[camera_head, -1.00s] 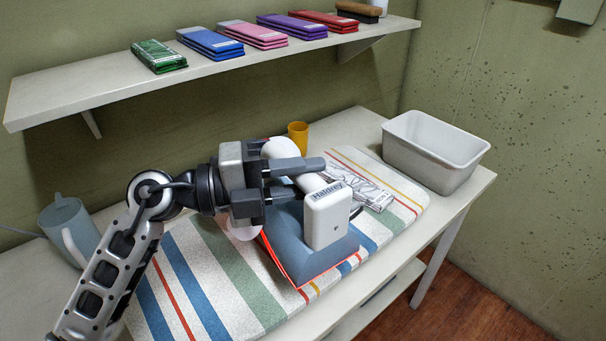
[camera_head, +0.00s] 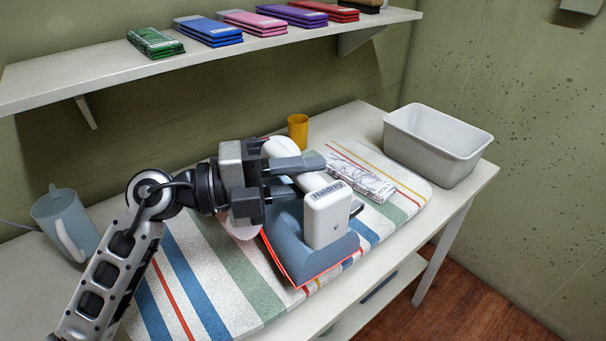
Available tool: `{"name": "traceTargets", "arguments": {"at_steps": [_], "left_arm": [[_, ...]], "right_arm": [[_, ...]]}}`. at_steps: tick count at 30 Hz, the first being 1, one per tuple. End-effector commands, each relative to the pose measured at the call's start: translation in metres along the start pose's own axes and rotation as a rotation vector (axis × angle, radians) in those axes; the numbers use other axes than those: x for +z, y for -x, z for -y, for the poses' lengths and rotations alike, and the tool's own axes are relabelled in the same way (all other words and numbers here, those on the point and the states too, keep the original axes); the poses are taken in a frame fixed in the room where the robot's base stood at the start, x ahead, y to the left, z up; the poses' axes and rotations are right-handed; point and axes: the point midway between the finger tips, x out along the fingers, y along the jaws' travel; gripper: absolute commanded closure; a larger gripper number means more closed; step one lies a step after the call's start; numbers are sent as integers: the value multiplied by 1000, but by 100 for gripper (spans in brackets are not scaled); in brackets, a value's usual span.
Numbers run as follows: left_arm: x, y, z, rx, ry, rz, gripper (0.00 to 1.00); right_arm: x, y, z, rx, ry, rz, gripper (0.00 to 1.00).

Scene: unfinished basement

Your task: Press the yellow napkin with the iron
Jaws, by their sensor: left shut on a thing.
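The iron (camera_head: 327,219) is white and blue-grey with a "Haldren" label on its upright white end. It sits over the striped ironing board (camera_head: 187,269), with a thin red-orange edge showing along its bottom. I cannot tell if it touches the board. My left gripper (camera_head: 300,176) comes in from the left and is shut on the iron; its fingers hide much of the handle. I see no yellow napkin; one under the iron would be hidden. My right gripper is not in view.
A white patterned folded packet (camera_head: 362,178) lies on the board behind the iron. A yellow cup (camera_head: 298,131), a pale blue jug (camera_head: 67,226) and a white bin (camera_head: 439,144) stand around the board. A shelf (camera_head: 88,82) above holds several folded coloured napkins (camera_head: 209,31).

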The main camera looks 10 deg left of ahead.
Motion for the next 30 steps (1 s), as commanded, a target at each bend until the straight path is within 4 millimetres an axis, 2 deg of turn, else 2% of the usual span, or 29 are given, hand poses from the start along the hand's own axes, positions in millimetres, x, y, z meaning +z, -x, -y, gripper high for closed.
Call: {"name": "traceTargets", "arguments": {"at_steps": [2,30], "left_arm": [[0,0,5,-10,-8,2,100],[0,0,-8,-9,-7,1,100]], "right_arm": [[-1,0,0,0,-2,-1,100],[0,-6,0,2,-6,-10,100]]}}
